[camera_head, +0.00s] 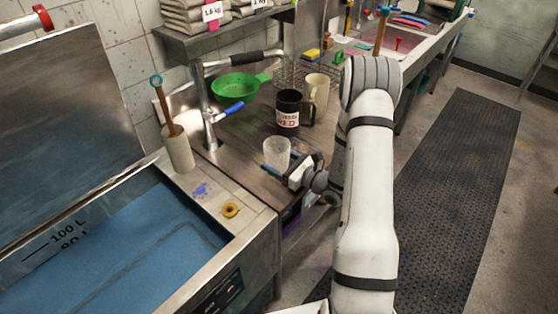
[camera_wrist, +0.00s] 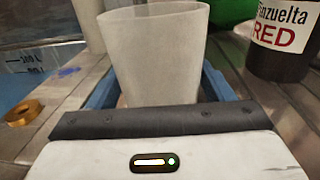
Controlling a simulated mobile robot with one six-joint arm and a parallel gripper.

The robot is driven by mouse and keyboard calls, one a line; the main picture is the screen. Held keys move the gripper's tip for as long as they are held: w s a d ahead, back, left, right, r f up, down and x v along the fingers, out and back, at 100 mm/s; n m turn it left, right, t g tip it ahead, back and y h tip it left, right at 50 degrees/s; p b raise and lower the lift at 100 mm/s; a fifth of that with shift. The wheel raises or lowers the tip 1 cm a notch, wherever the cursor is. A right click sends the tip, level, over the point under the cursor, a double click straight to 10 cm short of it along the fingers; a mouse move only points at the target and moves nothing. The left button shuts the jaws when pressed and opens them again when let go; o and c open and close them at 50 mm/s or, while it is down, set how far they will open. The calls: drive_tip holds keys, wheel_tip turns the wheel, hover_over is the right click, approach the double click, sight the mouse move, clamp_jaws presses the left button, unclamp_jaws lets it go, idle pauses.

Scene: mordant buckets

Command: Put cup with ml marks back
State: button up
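The cup with ml marks looks like a clear, frosted, empty beaker (camera_head: 277,153). It stands upright near the front edge of the wooden counter; I cannot make out its marks. My gripper (camera_head: 290,163) is low beside it, with its blue fingers spread. In the wrist view the cup (camera_wrist: 155,50) fills the space between the fingers (camera_wrist: 160,88), one on each side. Narrow gaps show by its lower wall, so the gripper looks open around it. The cup's base is partly hidden by the gripper body.
A black mug (camera_head: 288,110) labelled RED and a beige mug (camera_head: 317,88) stand behind the cup. A green strainer (camera_head: 235,86) and a tap (camera_head: 210,118) are farther back. At left are a utensil holder (camera_head: 179,150), a brass ring (camera_head: 230,210) and a blue vat (camera_head: 120,250).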

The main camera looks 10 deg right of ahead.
drive_tip(key=shift+o, duration=1.4)
drive_tip(key=shift+r, duration=0.1)
drive_tip(key=shift+r+p, duration=0.25)
drive_tip(key=shift+p, duration=0.1)
drive_tip(key=b+v, duration=0.3)
drive_tip(key=v, duration=0.9)
drive_tip(key=s+a+r+n+g, duration=1)
drive_tip(key=s+a+n+g, duration=0.35)
drive_tip(key=n, duration=0.35)
drive_tip(key=s+d+r+n+t+h, duration=0.3)
drive_tip(key=s+d+r+n+h, duration=0.2)
drive_tip(key=n+h, duration=0.5)
wheel_tip(320, 180, up, 2)
drive_tip(key=shift+s+d+r+n+h, duration=0.15)
drive_tip(key=shift+s+d+n+h, duration=0.25)
drive_tip(key=shift+h, duration=0.5)
